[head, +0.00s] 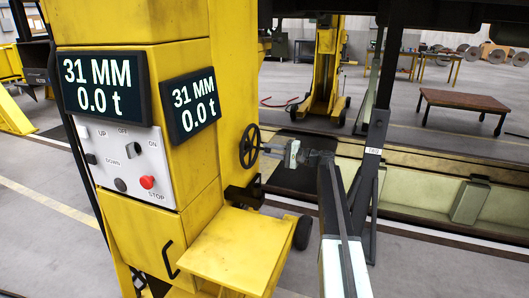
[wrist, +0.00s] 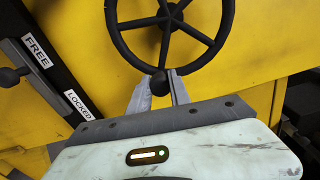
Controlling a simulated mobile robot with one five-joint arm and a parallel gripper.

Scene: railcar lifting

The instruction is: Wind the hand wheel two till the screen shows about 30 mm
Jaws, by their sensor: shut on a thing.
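The black hand wheel (head: 249,146) sits on the side of the yellow lifting jack (head: 186,60). In the wrist view the wheel (wrist: 171,24) shows its spokes and lower rim, with a dark round knob (wrist: 159,83) at the bottom. My gripper (head: 282,153) reaches the wheel from the right. Its two fingers (wrist: 159,90) are shut on the knob, one on each side. The front screen (head: 103,85) reads 31 MM and 0.0 t. The side screen (head: 193,104) reads the same.
A control panel (head: 126,163) with a red STOP button (head: 147,182) is on the jack's front. A yellow step (head: 231,248) juts out below the wheel. In the wrist view, a lever beside FREE (wrist: 37,52) and LOCKED (wrist: 76,102) labels is at left. A dark post (head: 377,130) stands right of my arm.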

